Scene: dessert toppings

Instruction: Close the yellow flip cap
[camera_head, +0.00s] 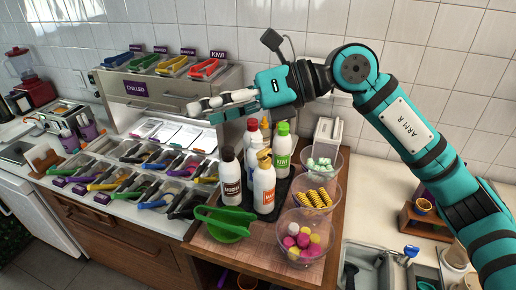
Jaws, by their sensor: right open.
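A white squeeze bottle (264,188) with an orange label stands upright among several bottles on the wooden counter. On its top is a yellow flip cap (264,156); at this size I cannot tell how its lid sits. My right gripper (200,112) reaches in from the right above the bottles, its fingers pointing left. It is open and empty, up and to the left of the yellow cap and apart from it. My left gripper is not in view.
A brown-labelled bottle (231,178) and a green-capped kiwi bottle (282,148) stand close by. Green tongs (224,222) lie in front. Clear bowls of candies (304,238) and yellow pieces (313,198) stand to the right. A topping counter (118,212) fills the left.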

